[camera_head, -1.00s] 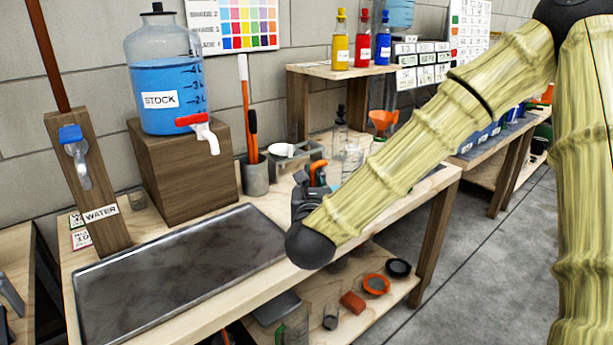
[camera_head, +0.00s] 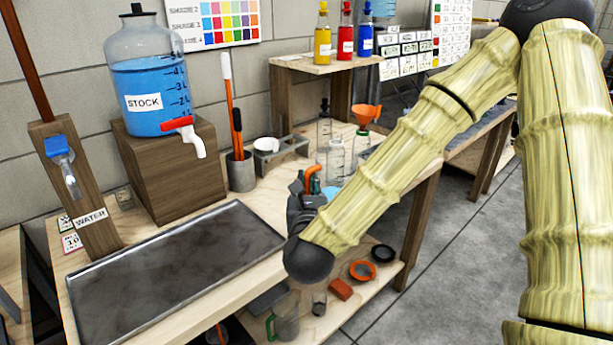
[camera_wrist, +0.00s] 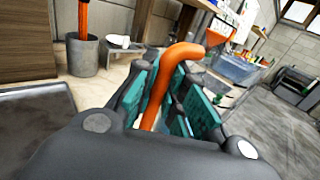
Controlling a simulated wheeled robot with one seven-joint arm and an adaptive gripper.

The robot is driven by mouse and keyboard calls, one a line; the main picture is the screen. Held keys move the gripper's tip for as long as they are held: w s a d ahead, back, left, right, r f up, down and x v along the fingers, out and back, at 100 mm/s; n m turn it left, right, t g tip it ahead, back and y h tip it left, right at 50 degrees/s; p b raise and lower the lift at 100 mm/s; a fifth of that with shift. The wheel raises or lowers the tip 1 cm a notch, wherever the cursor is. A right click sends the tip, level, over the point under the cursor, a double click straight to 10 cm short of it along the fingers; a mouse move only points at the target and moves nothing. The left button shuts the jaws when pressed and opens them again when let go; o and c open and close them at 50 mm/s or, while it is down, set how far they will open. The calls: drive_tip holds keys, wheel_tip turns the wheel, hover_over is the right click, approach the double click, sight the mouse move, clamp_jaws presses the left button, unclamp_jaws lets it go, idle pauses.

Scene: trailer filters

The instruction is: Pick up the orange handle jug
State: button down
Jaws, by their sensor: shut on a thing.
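My gripper (camera_wrist: 172,88) is shut on the orange handle (camera_wrist: 160,92) of the jug, its teal finger pads on either side of it. The handle rises between the pads and bends over to the right at its top. The jug's body is hidden or cannot be made out in the wrist view. In the head view, the orange handle (camera_head: 311,172) shows at my gripper (camera_head: 312,188), above the front right part of the bench. My arm and wrist cover what lies below, so I cannot tell whether the jug touches the bench.
A metal tray (camera_head: 165,285) covers the bench's front left. A stock bottle (camera_head: 150,85) stands on a wooden block (camera_head: 170,165). A grey tool cup (camera_head: 241,172), clear bottle (camera_head: 336,158) and orange funnel (camera_head: 366,113) stand behind my gripper. A green-handled jug (camera_head: 287,315) is on the lower shelf.

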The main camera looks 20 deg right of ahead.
drive_tip(key=shift+s+d+r+p, duration=0.15)
drive_tip(key=shift+s+p, duration=0.25)
drive_tip(key=shift+p, duration=1.6)
drive_tip(key=shift+s+a+r+p, duration=0.1)
drive_tip(key=shift+s+p, duration=0.25)
drive_tip(key=shift+p, duration=1.65)
drive_tip(key=shift+s+p, duration=0.4)
drive_tip(key=shift+p, duration=0.7)
drive_tip(key=shift+s+f, duration=0.1)
